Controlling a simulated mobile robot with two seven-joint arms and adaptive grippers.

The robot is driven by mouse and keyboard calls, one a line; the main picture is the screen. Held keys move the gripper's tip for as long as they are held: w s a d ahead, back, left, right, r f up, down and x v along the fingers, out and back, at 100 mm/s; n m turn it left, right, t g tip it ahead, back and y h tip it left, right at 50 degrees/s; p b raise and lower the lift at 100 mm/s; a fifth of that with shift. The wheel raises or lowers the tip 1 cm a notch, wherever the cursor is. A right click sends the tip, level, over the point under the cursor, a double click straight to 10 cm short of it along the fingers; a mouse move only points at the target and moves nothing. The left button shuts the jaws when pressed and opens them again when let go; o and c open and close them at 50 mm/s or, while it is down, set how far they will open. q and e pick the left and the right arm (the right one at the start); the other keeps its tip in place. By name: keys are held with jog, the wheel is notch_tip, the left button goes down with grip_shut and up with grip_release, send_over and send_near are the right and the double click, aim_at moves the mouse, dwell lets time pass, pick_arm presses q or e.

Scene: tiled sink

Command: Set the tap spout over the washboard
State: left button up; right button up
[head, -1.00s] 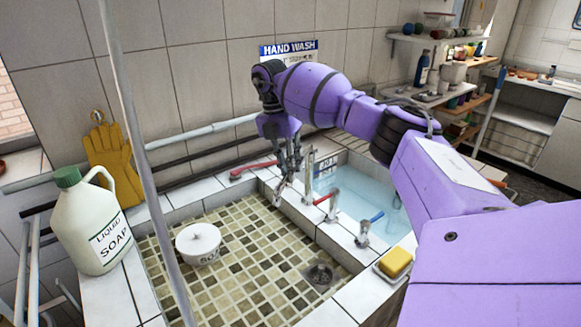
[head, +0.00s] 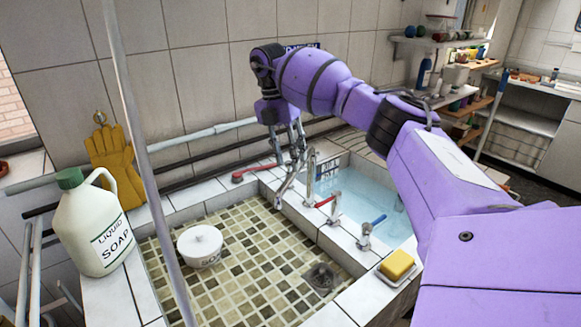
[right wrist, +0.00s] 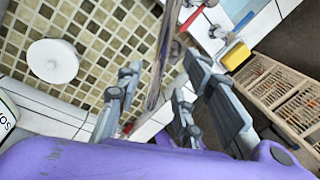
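The metal tap spout (head: 284,190) curves near the divider between the tiled basin and the water-filled basin. In the right wrist view the spout (right wrist: 170,60) runs between the fingers of my right gripper (right wrist: 162,75). Those fingers are apart, with gaps visible beside the spout. In the head view my right gripper (head: 290,160) points down at the spout, behind the divider's tap handles. A dark-marked panel (head: 327,168) stands at the back of the water; I cannot tell whether it is the washboard. My left gripper is not in view.
A soap jug (head: 93,225) stands left. A slatted wooden piece (right wrist: 285,95) lies right in the wrist view.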

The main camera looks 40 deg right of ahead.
notch_tip(320, 180, up, 8)
jog(key=w, duration=0.1)
jog(key=shift+w+a, duration=0.2)
jog(key=shift+a, duration=0.2)
jog(key=shift+f, duration=0.1)
